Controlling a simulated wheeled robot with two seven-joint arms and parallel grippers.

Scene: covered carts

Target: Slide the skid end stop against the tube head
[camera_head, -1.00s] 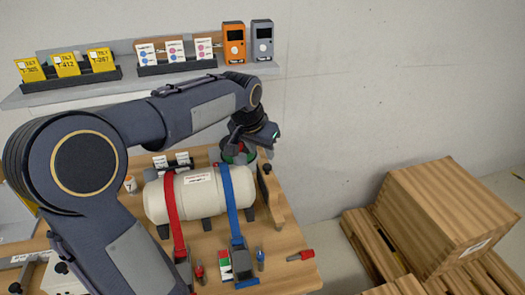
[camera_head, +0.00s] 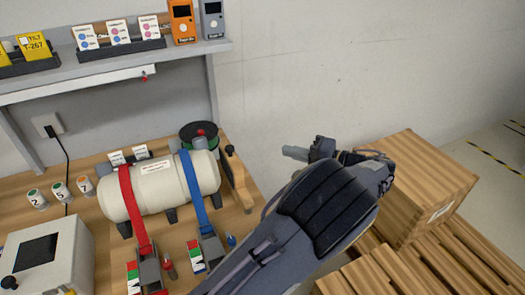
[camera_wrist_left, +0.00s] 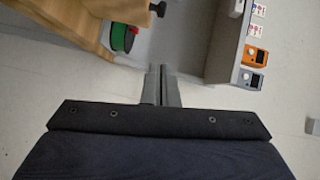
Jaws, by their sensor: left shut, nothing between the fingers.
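The cream tube (camera_head: 160,183) lies on a wooden bench, held by a red strap and a blue strap. Its rounded right head (camera_head: 210,172) faces the skid end stop (camera_head: 238,182), an upright wooden piece with a black knob. A narrow gap seems to show between them. My left gripper (camera_head: 288,153) is shut and empty, in the air to the right of the end stop and apart from it. In the left wrist view its closed fingers (camera_wrist_left: 160,72) point toward the bench side and the wall. My right gripper is not in view.
A green and red spool (camera_head: 199,133) stands behind the tube head. A shelf (camera_head: 110,75) with cards and handheld devices runs above the bench. A wooden crate (camera_head: 425,185) stands on pallets at right. A grey box (camera_head: 50,255) sits at front left.

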